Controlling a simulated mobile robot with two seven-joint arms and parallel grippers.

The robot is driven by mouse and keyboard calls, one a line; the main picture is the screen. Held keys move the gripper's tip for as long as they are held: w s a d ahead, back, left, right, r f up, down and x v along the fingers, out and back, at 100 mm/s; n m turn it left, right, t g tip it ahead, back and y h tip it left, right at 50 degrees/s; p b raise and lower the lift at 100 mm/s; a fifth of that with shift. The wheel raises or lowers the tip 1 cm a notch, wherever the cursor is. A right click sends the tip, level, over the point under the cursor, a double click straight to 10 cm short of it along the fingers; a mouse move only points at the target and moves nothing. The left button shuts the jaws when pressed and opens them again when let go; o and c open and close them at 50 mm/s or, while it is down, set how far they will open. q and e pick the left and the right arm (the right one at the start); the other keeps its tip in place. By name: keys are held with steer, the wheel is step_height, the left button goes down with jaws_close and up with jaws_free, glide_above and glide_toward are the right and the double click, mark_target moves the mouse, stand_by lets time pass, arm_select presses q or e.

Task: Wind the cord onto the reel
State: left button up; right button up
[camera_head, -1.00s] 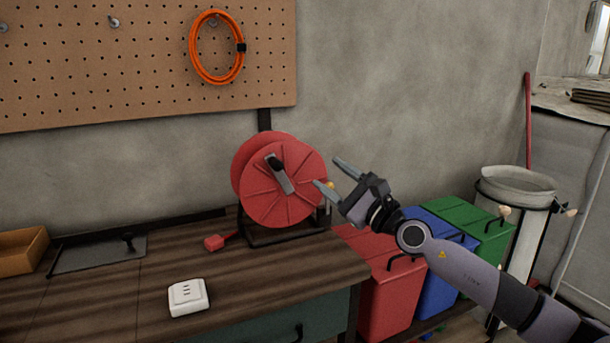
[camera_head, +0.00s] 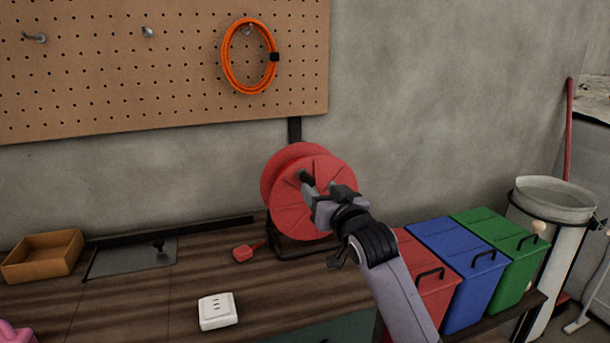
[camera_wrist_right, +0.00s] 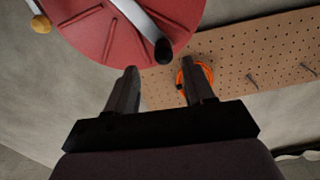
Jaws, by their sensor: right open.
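The red reel (camera_head: 285,205) stands upright on a dark frame at the back of the bench. Its crank has a black knob, which shows in the right wrist view (camera_wrist_right: 163,50) just beyond my fingertips. A short red cord end with a red plug (camera_head: 243,254) lies on the bench left of the reel. My right gripper (camera_head: 320,190) is open and empty in front of the reel's face, covering part of it and the crank. In the right wrist view its fingers (camera_wrist_right: 160,80) are apart, with the knob near the gap between them. My left gripper is not in view.
A coiled orange cord (camera_head: 226,68) hangs on the pegboard (camera_head: 130,90). A white socket box (camera_head: 217,311) and an orange-brown tray (camera_head: 42,257) sit on the bench. Red, blue and green bins (camera_head: 455,270) stand to the right. The bench front is mostly clear.

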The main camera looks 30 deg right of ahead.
mark_target(312, 185)
steer(key=shift+w+a, duration=0.15)
steer(key=shift+a, duration=0.05)
steer(key=shift+w+m, duration=0.2)
steer(key=shift+m, duration=0.1)
steer(key=shift+p+x, duration=0.35)
steer(key=shift+x, duration=2.95)
steer(key=shift+f, duration=0.1)
jaws_close()
